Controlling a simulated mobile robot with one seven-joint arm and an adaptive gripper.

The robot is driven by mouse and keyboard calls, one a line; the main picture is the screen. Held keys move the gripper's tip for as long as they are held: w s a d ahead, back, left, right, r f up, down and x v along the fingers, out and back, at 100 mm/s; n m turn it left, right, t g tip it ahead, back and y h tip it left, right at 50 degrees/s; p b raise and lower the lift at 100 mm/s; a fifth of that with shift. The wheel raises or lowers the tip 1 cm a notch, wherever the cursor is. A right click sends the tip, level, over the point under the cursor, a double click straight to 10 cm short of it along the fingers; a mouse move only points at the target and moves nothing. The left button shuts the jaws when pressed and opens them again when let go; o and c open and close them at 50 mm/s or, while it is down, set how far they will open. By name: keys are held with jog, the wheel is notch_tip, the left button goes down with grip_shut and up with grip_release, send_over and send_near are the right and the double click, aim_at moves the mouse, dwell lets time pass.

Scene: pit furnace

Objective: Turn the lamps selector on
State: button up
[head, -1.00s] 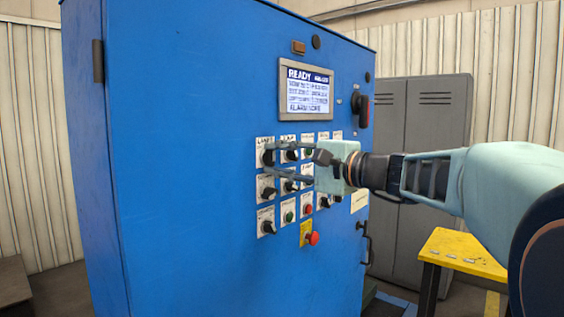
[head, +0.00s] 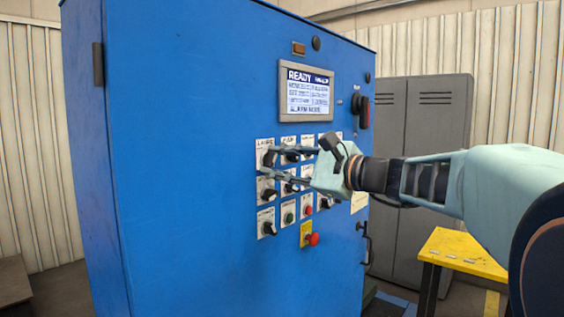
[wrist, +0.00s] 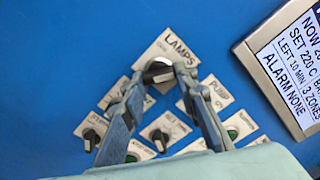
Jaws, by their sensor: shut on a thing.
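The lamps selector (wrist: 158,71) is a black knob on a white plate marked LAMPS, at the top of the wrist view. In the head view, the lamps selector (head: 268,157) is at the top left of the control rows on the blue cabinet. My gripper (head: 270,162) reaches it from the right, its two fingers straddling the knob. In the wrist view, the tips of my gripper (wrist: 161,77) are shut on the knob from both sides. Its plate looks tilted there, as my wrist is rolled. The fingers partly hide the plate, and I cannot read the knob's setting.
The pump selector (wrist: 214,94) sits right beside the lamps plate. More knobs and buttons lie below, including a red emergency button (head: 312,239). A display (head: 306,91) reading READY is above. A yellow table (head: 462,250) and grey lockers (head: 425,150) stand to the right.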

jog(key=o, duration=1.2)
jog(key=shift+c, duration=0.2)
jog(key=v, duration=1.2)
